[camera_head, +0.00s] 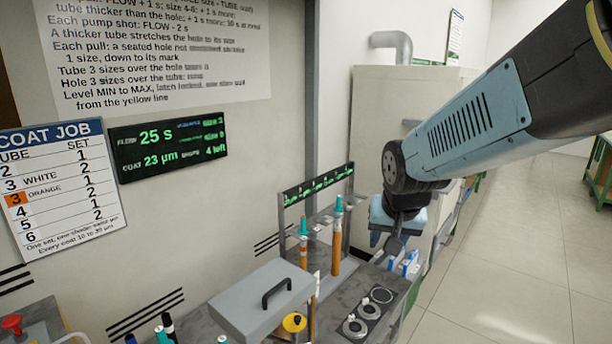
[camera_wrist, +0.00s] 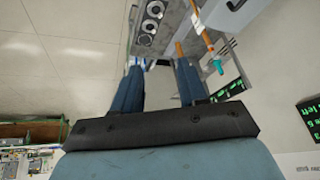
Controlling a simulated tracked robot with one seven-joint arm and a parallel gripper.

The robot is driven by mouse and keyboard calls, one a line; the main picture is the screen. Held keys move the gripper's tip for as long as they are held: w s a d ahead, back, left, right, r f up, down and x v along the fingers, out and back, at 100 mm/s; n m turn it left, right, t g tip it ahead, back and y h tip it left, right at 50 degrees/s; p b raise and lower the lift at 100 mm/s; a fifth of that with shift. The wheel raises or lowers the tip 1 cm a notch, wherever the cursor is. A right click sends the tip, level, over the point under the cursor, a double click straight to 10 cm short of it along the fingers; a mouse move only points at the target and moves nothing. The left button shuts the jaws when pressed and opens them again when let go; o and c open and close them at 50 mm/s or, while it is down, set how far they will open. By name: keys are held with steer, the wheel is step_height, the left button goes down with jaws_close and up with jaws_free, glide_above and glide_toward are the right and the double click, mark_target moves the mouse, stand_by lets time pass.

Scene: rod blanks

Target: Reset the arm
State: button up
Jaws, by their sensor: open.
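My arm (camera_head: 470,125) reaches in from the upper right in the head view and bends down at a dark joint. My gripper (camera_head: 400,262) hangs below that joint, near the right end of the bench, partly hidden by its own wrist. In the wrist view my gripper (camera_wrist: 158,66) shows two blue fingers spread well apart. Nothing is held between them. The bench with its round fittings lies beyond the fingertips.
Orange rods with teal tops (camera_head: 337,235) stand upright at a rack (camera_head: 320,185) left of my gripper. A grey lidded box (camera_head: 262,300) and round fittings (camera_head: 368,308) are on the bench. A cabinet (camera_head: 400,100) stands behind. Open floor (camera_head: 500,270) lies to the right.

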steer(key=s+d+r+n, duration=0.2)
steer(key=s+d+r, duration=0.5)
steer(key=s, duration=0.4)
steer(key=shift+s+r, duration=0.35)
steer(key=shift+r, duration=0.05)
steer(key=shift+d, duration=0.1)
